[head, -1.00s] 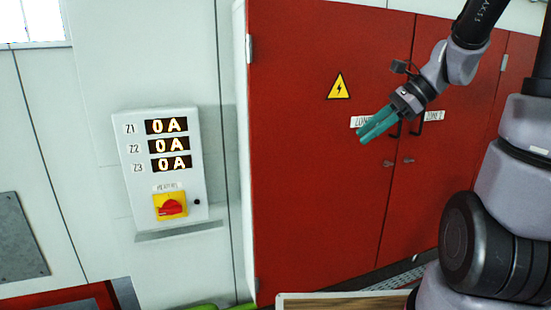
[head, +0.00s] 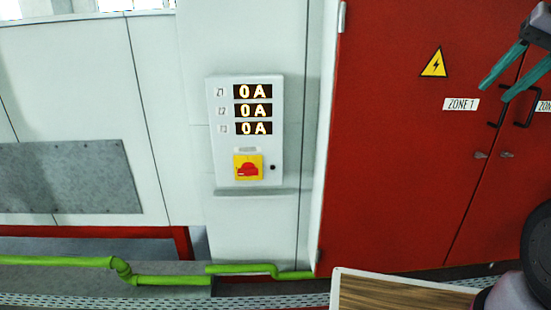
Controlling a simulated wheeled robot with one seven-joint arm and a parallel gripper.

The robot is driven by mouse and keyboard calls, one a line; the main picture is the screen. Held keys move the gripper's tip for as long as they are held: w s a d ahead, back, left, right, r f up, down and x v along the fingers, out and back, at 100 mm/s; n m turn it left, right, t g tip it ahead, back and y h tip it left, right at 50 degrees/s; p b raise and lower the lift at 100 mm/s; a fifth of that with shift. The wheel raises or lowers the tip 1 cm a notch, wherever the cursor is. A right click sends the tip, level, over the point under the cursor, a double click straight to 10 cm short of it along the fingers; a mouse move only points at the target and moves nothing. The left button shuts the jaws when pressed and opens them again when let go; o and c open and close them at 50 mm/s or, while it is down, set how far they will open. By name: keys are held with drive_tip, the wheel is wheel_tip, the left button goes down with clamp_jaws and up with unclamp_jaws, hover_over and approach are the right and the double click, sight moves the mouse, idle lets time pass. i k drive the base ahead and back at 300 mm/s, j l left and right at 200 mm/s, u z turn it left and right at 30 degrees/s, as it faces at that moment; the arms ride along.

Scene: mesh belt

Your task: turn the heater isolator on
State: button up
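The heater isolator is a red rotary handle on a yellow plate (head: 248,168), low on a white wall panel (head: 276,110) left of the red cabinet. The handle looks roughly level. Three displays (head: 253,111) above it each read 0 A. My gripper (head: 485,92) is at the upper right in front of the red cabinet, well to the right of the panel and apart from it. Its two teal fingers are spread with a gap between them, and nothing shows in them.
Red cabinet doors (head: 400,150) with black handles stand at the right. A wooden-topped surface with a pale edge (head: 400,292) is at the bottom right. Green pipes (head: 160,280) run low along the wall. The space in front of the panel is clear.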

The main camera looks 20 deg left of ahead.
sight(247, 169)
drive_tip(key=u, duration=1.15)
